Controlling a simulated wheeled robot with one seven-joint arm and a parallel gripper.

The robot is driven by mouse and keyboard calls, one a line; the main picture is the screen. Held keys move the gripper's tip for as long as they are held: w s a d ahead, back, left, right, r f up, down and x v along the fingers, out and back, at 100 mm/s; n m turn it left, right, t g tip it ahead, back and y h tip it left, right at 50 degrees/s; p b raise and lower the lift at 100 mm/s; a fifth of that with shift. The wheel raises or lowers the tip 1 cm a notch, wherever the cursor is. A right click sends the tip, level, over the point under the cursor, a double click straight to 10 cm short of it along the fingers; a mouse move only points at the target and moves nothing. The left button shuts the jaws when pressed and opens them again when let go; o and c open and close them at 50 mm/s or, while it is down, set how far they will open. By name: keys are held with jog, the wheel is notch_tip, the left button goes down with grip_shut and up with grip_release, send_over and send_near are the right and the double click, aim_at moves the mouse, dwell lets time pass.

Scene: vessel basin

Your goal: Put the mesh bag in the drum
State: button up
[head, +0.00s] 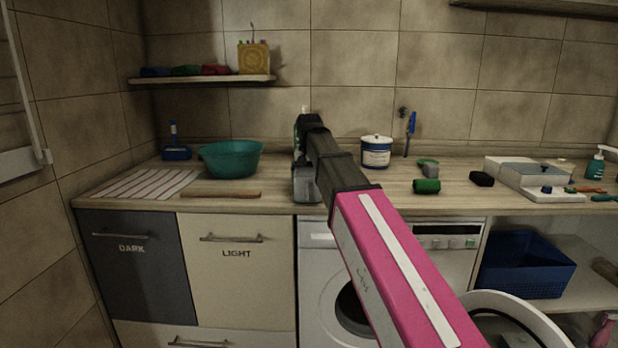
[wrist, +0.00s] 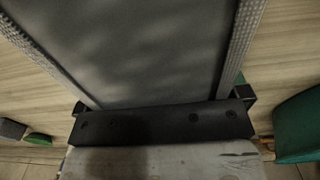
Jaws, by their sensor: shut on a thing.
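My gripper (head: 304,158) is over the counter between the teal basin and the blue-and-white tub. It is shut on a grey thing (head: 306,186), which hangs low at the counter's front edge. In the wrist view the grey thing (wrist: 135,50) fills the space between the two ribbed fingers. I cannot make out a mesh weave, so I cannot tell if it is the mesh bag. The washing machine's drum (head: 352,310) shows as a dark round opening below the counter, partly behind my pink arm. Its round door (head: 512,318) stands open at the right.
The teal basin (head: 231,159), striped cloth (head: 146,184) and blue-and-white tub (head: 376,153) stand on the counter (head: 235,205). A green brush-like thing (head: 427,186) and black block (head: 482,179) lie right of my arm. A blue basket (head: 527,266) sits on the low shelf.

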jog(key=o, duration=0.7)
jog(key=shift+o, duration=0.2)
notch_tip(320, 180, up, 7)
jog(key=shift+r, duration=0.35)
